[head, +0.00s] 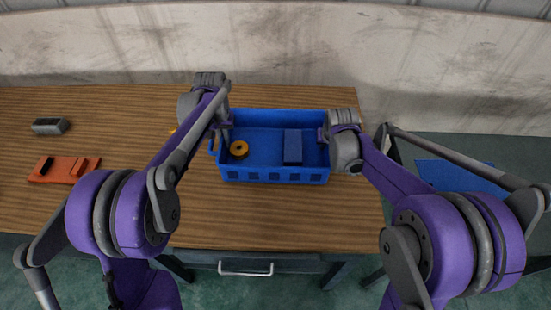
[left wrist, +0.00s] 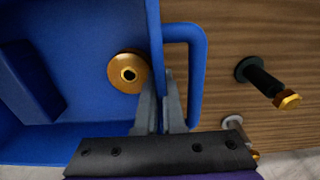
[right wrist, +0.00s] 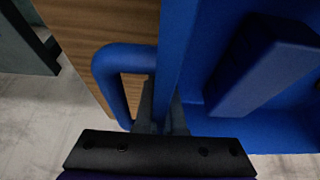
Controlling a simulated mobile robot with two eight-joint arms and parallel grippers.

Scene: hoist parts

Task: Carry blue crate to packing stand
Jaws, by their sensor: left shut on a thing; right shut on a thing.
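The blue crate (head: 275,176) is at the right part of the wooden table, open side up. It holds an orange ring-shaped part (head: 239,149) and a dark blue block (head: 292,147). My left gripper (head: 224,130) is shut on the crate's left end; the left wrist view shows its fingers (left wrist: 160,112) astride the wall beside the handle loop (left wrist: 198,70). My right gripper (head: 325,133) is shut on the right end, its fingers (right wrist: 160,115) at the wall beside the other handle (right wrist: 105,75). I cannot tell whether the crate touches the table.
The wooden table (head: 120,110) also bears a grey block (head: 49,126) and an orange-red part (head: 64,169) at left. A dark bolt-like part (left wrist: 265,78) lies near the left handle. Beyond a floor gap, a blue-topped surface (head: 455,173) stands at right, partly behind my right arm.

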